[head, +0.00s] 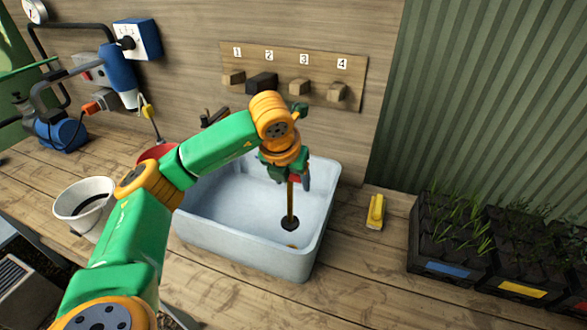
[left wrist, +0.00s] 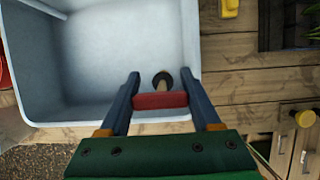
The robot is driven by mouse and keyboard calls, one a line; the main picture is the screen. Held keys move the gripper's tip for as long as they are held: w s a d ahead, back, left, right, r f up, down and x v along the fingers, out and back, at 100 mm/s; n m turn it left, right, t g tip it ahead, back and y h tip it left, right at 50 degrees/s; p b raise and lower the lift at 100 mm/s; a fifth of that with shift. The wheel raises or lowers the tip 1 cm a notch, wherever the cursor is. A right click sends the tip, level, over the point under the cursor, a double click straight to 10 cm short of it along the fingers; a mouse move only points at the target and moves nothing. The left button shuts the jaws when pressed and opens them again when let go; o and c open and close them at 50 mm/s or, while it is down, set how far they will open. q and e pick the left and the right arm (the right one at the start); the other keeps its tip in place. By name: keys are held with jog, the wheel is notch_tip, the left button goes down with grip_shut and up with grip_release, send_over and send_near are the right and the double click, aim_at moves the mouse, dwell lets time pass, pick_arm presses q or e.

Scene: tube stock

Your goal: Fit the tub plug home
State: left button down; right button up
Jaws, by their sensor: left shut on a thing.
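My left gripper (head: 291,180) is above the right part of the pale blue-grey tub (head: 215,242). Its blue fingers are shut on the red crossbar of the tub plug (left wrist: 160,101). The plug's long wooden rod (head: 290,205) runs down from the crossbar, nearly upright, to a black round foot (head: 290,224) at or close to the tub floor. A small brass-coloured spot (head: 292,246) shows just in front of the foot; I cannot tell if it is the drain. Whether the foot touches the floor is unclear. My right gripper is not in view.
Numbered blocks hang on a wall board (head: 293,72) behind the tub. A white bucket (head: 85,207) and a partly hidden red container (head: 156,153) stand left of it. A yellow object (head: 375,212) and black plant crates (head: 447,245) are on the right.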

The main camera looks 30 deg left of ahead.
pick_arm(q)
jog(key=b, duration=0.2)
send_over(291, 218)
jog(key=w, duration=0.1)
jog(key=f, duration=0.3)
jog(key=a+f, duration=0.1)
jog(key=f, duration=0.1)
jog(key=shift+w, duration=0.1)
jog(key=shift+w+f, duration=0.15)
jog(key=shift+f, duration=0.2)
jog(key=shift+f+b, duration=1.85)
jog(key=shift+f, duration=0.5)
jog(key=shift+d, duration=0.1)
jog(key=shift+b, duration=0.65)
jog(key=shift+f+b, duration=1.1)
jog(key=shift+b, duration=0.2)
dwell(0.3)
grip_release()
